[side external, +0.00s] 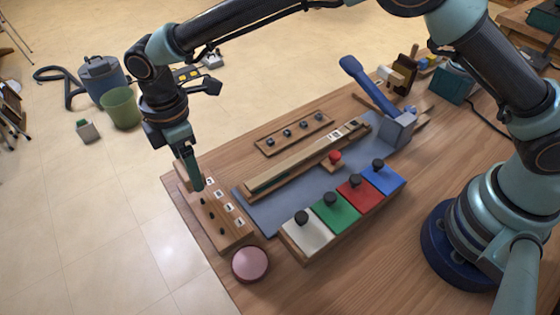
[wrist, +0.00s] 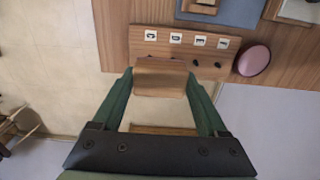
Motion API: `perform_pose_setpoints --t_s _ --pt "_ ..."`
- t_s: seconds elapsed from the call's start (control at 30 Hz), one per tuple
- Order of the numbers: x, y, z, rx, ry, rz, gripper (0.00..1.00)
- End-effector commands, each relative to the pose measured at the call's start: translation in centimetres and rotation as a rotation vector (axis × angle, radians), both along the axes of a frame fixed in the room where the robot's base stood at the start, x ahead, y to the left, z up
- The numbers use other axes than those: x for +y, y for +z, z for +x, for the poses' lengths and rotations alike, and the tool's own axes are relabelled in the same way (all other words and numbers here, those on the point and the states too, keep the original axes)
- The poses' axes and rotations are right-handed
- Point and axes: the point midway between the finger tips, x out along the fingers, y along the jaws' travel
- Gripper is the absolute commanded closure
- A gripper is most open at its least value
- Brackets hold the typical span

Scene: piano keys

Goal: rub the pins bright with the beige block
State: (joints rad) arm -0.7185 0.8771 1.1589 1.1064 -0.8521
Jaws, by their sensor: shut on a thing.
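My gripper (side external: 198,186) is shut on the beige block (wrist: 160,78) at the left end of the wooden pin board (side external: 233,239). The block lies crosswise between the green fingers in the wrist view, where my gripper (wrist: 160,88) points at the board. The board carries a row of dark pins (side external: 212,215) and white letter tags (side external: 219,193). In the wrist view two pins (wrist: 217,64) show to the right of the block, under the right-hand tags. The block hides the board's left part there. I cannot tell whether the block touches a pin.
A pink round pad (side external: 250,263) lies beside the board's near end. A box with white, green, red and blue keys (side external: 335,214), a long wooden bar (side external: 300,165) and a strip with several dark knobs (side external: 293,132) stand to the right. The table edge is close by.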

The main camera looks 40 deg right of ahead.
Motion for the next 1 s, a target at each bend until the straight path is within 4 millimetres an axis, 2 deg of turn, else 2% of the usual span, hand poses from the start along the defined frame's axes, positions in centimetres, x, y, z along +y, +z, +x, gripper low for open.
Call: perform_pose_setpoints --t_s 0.33,0.4,0.43,0.47,1.0 --pt "0.0 -2.9 0.0 0.001 0.0 -0.001 0.86" --pt "0.0 -4.3 -0.1 0.002 0.0 -0.002 0.86" --pt "0.1 -3.9 -0.2 -0.001 0.001 0.001 0.86" --pt "0.0 -3.8 -0.6 0.001 0.001 0.0 0.96" --pt "0.0 -4.0 -5.0 0.002 0.002 -0.002 0.96"
